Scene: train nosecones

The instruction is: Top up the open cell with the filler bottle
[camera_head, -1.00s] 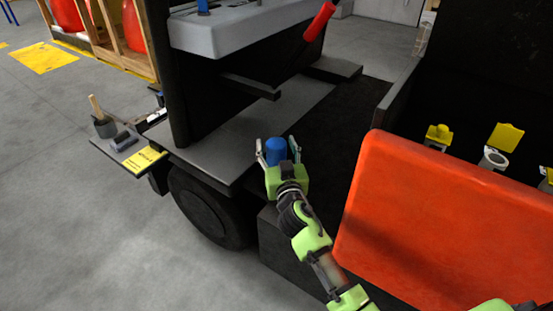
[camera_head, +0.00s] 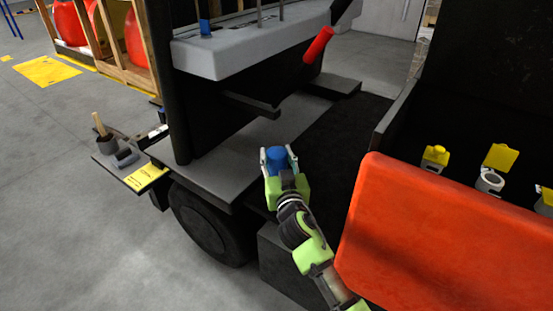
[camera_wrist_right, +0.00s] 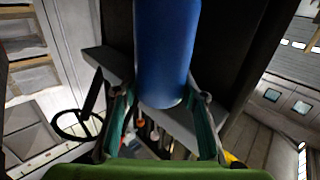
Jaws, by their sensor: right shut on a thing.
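The blue filler bottle (camera_head: 277,159) is held upright between the fingers of my right gripper (camera_head: 279,163), beside the dark vehicle floor. In the right wrist view the blue bottle (camera_wrist_right: 166,50) fills the top middle, with the gripper's fingers (camera_wrist_right: 163,118) shut on its two sides. The open cell (camera_head: 489,181) is a pale pot with a round opening, and its yellow lid (camera_head: 501,157) stands up behind it. It is at the right, behind the orange panel, well apart from the bottle. My left gripper is not in view.
A large orange panel (camera_head: 450,240) stands between my right arm and the cells. Another cell with its yellow cap down (camera_head: 436,156) is left of the open one; a yellow-topped one is partly cut off at the right edge. A red-handled lever (camera_head: 319,45) rises behind the bottle.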

